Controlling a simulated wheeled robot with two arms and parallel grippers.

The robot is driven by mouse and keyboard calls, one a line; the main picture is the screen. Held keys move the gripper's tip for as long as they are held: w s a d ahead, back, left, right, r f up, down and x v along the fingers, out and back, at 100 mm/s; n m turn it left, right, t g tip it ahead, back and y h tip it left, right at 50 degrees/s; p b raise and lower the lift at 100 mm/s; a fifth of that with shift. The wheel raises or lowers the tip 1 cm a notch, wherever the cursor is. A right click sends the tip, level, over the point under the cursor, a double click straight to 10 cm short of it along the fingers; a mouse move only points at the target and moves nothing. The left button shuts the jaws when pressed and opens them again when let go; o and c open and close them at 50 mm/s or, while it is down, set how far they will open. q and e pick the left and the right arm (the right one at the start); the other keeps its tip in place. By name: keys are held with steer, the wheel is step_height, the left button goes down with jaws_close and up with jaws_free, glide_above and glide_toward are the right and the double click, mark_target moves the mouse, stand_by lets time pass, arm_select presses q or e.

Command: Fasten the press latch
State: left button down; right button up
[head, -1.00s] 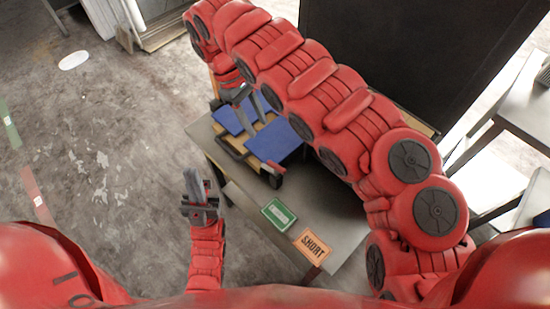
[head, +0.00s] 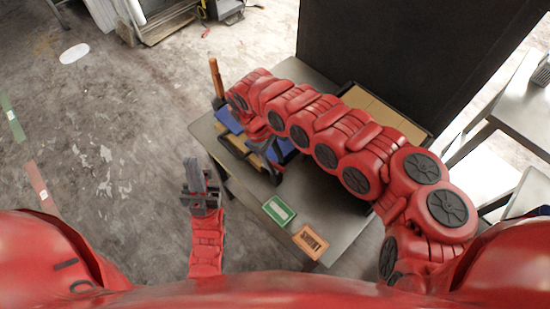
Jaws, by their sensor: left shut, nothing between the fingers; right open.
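A low press-like fixture with blue pads (head: 228,121) and a dark frame stands on the grey table. An upright orange handle (head: 215,78) rises at its far left corner. I cannot make out the latch itself; my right arm covers much of the fixture. My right gripper (head: 262,147) is open over the middle of the fixture, with its fingertips partly hidden; I cannot tell whether it touches anything. My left gripper (head: 197,172) is shut and empty, left of the table's edge and apart from the fixture.
A green card (head: 279,210) and an orange card reading "SHORT" (head: 310,242) lie on the grey table's (head: 335,215) near part. A dark-edged tan tray (head: 372,107) sits behind my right arm. A tall black panel (head: 415,55) stands behind.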

jaws_close()
stand_by(0.3)
steer(key=shift+w+f+m+b, duration=0.15)
steer(key=shift+m+b, duration=0.3)
steer(key=shift+m, duration=0.35)
steer(key=shift+r+m+g+y, duration=0.2)
steer(key=shift+m+g+y, duration=0.1)
steer(key=shift+m+y, duration=0.15)
jaws_free()
